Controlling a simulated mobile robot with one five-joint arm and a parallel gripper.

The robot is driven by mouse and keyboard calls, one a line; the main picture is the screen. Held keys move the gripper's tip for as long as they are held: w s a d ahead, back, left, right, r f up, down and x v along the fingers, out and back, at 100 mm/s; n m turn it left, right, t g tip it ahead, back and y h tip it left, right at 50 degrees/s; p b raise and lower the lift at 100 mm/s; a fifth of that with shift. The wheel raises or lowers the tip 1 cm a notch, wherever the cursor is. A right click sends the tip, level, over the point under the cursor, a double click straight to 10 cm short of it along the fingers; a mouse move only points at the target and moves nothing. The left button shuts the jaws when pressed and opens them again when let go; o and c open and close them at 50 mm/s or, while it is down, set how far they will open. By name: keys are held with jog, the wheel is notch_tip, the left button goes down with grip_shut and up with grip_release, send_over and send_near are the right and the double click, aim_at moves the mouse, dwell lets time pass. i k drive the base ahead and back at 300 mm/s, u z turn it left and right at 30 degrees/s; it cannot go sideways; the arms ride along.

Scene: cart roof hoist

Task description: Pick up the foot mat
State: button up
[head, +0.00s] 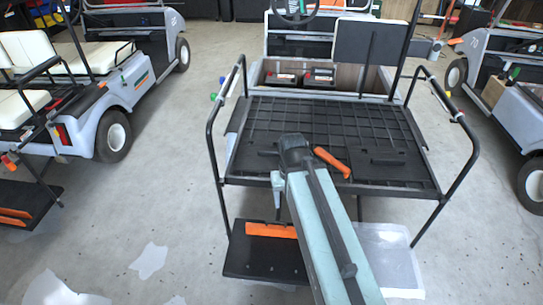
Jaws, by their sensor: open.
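A black flat panel (262,262), which looks like the foot mat, lies on the low step at the back of the middle cart. An orange strip (271,230) runs along its far side. My arm covers its right part. My gripper (296,150) is at the far end of my arm, in front of the black grid deck (350,115) in the picture and apart from the mat. It is open and seems empty, but its jaws are hard to make out.
A pale metal step plate (392,255) shows right of my arm. Black side rails (212,140) flank the deck. An orange bar (332,162) and a black flat piece (377,162) show at the deck. Other carts stand left (85,110) and right (500,90). Floor at lower left is clear.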

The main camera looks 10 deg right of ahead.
aim_at(260, 157)
jog(key=u, duration=0.4)
jog(key=k, duration=1.4)
jog(key=u, duration=1.15)
jog(key=i, duration=1.8)
jog(key=z, duration=0.5)
jog(key=i, duration=1)
jog(key=u, duration=0.05)
